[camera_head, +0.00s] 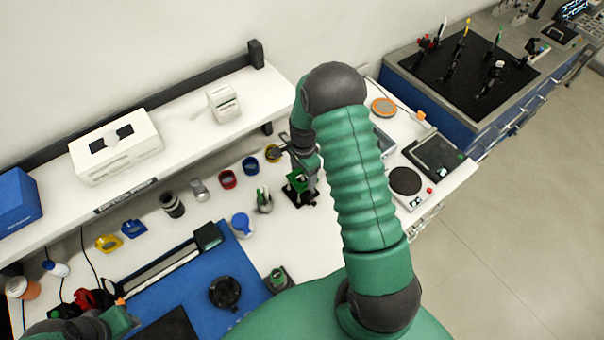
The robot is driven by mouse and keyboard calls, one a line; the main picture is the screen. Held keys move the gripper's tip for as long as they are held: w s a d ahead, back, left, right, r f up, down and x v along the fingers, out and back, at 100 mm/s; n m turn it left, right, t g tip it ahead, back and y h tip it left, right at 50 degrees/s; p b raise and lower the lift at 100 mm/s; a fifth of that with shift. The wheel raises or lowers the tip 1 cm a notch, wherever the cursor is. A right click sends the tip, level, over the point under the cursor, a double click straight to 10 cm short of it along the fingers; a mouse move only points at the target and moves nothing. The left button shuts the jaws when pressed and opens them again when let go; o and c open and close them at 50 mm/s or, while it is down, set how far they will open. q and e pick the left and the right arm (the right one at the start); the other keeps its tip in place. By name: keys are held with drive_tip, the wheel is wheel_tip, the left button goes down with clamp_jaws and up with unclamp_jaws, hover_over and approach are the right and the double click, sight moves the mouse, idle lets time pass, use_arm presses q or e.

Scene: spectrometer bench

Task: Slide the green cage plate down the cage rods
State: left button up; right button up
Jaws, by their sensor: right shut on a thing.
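The green cage plate (296,183) is a small green piece near the back middle of the bench. It sits just above a dark base (299,198). My right arm reaches over it from the front, and my right gripper (301,168) is shut on the plate. The wrist and fingers cover much of the plate and the cage rods, so I cannot make out the rods or how far down them the plate sits.
Colored ring mounts, including a red one (228,179) and a blue one (250,166), stand left of the plate. A small holder with tools (263,200) is close by. A blue mat (190,285) lies in front. A shelf (60,212) runs behind. A round-topped device (406,182) stands right.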

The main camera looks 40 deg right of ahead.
drive_tip(key=shift+a, duration=0.15)
drive_tip(key=shift+f, duration=0.15)
drive_tip(key=shift+a+f+b, duration=0.1)
drive_tip(key=shift+f+b, duration=0.15)
drive_tip(key=shift+b, duration=0.1)
drive_tip(key=shift+f, duration=0.1)
drive_tip(key=shift+r+p, duration=0.35)
drive_tip(key=shift+r, duration=0.1)
drive_tip(key=shift+a, duration=0.1)
drive_tip(key=shift+f, duration=0.15)
idle(0.5)
drive_tip(key=shift+f+b, duration=1)
drive_tip(key=shift+f, duration=0.4)
